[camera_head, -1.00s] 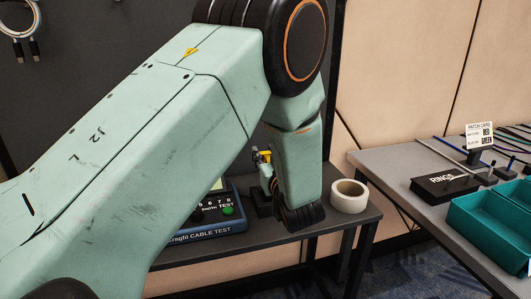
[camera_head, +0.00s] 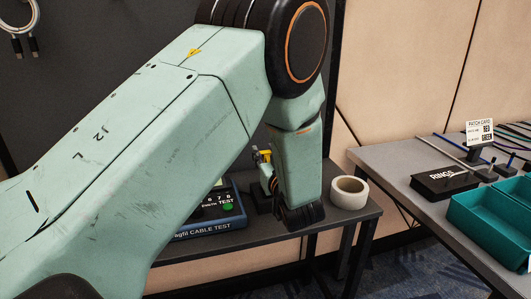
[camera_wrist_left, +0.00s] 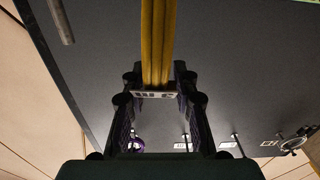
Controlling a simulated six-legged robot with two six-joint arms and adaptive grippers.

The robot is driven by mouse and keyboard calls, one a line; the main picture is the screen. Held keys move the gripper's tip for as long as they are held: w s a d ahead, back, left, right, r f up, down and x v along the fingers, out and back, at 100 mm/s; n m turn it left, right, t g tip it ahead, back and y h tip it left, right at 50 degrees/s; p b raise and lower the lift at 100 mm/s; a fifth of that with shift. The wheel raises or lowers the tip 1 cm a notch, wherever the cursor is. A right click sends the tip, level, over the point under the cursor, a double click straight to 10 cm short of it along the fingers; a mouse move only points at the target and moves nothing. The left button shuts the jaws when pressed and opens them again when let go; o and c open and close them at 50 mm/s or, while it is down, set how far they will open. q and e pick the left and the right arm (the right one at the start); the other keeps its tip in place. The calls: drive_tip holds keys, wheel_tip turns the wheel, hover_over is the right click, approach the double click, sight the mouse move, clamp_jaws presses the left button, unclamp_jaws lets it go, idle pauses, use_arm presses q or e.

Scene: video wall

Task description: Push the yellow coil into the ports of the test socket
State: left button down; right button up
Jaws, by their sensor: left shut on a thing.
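In the left wrist view, my left gripper (camera_wrist_left: 155,90) is shut on the yellow coil (camera_wrist_left: 158,45), whose strands run upward out of the picture. A pale band with dark marks (camera_wrist_left: 155,94) crosses the strands between the fingers. In the head view, my left forearm hides most of the gripper. A small yellow part (camera_head: 264,156) shows just left of the forearm, above a small dark block (camera_head: 263,200) on the bench; I cannot tell whether it is the coil. The cable tester (camera_head: 215,215) stands left of it, partly covered by my arm. The test socket's ports are not visible.
A white tape roll (camera_head: 349,192) lies on the dark bench (camera_head: 345,222), right of my wrist. On the right table are a black RINGS box (camera_head: 445,183), teal trays (camera_head: 490,225) and a patch card (camera_head: 480,132). A white cable loop (camera_head: 17,14) hangs at upper left.

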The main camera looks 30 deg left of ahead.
use_arm(q)
drive_tip(key=c, duration=1)
unclamp_jaws()
drive_tip(key=shift+o, duration=0.2)
wheel_tip(320, 180, up, 10)
drive_tip(key=shift+r, duration=0.1)
drive_tip(key=shift+d, duration=0.1)
